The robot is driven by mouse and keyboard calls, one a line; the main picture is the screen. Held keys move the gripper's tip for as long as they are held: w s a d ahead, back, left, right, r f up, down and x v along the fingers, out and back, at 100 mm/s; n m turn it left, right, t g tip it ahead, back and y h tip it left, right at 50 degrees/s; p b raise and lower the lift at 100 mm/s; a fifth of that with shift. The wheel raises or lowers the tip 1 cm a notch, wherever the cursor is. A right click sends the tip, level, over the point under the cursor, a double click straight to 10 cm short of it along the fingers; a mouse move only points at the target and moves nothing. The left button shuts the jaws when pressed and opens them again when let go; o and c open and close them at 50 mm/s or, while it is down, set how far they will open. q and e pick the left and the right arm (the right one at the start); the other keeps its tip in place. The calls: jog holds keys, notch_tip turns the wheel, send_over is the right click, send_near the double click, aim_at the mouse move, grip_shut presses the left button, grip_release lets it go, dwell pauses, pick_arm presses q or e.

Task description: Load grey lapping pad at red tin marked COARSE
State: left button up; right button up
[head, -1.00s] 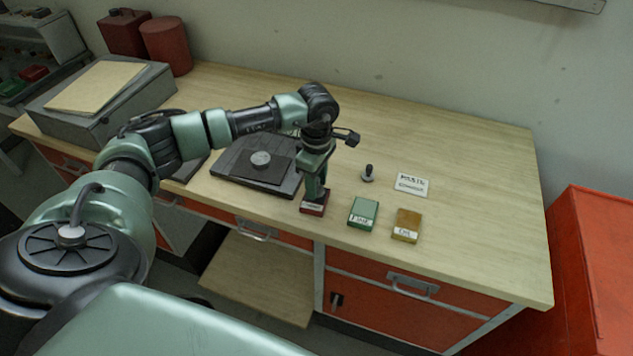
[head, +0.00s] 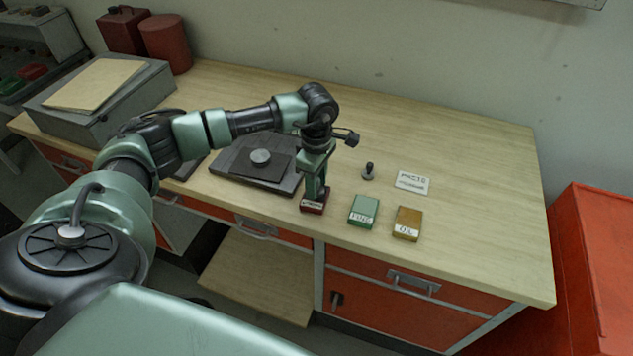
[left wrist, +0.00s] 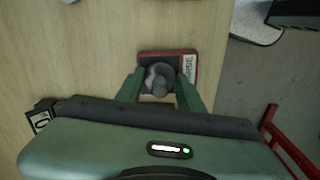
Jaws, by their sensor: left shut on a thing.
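The red tin (head: 314,206) stands near the front edge of the bench. In the left wrist view the tin (left wrist: 148,57) bears a white label reading COARSE. My left gripper (head: 315,196) points straight down over this tin. In the left wrist view its fingers (left wrist: 159,80) are shut on the grey lapping pad (left wrist: 158,76), which has a round knob. The pad is at the tin's top face; whether it presses on it I cannot tell. In the head view the gripper hides the pad. My right gripper is not in view.
A green FINE tin (head: 363,211) and a yellow OIL tin (head: 407,223) stand to the right. Behind them are a small dark-knobbed piece (head: 368,171) and a white card (head: 412,183). A dark plate (head: 232,168) with a grey disc (head: 261,158) lies left. The bench's right side is clear.

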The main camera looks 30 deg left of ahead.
pick_arm(q)
jog(key=shift+s+f+b, duration=0.1)
jog(key=shift+b, duration=0.2)
dwell(1.2)
jog(key=shift+r+p, duration=0.45)
jog(key=shift+r, duration=0.35)
jog(key=shift+r+p, duration=1.35)
jog(key=shift+r, duration=1.45)
jog(key=shift+d+f, duration=0.1)
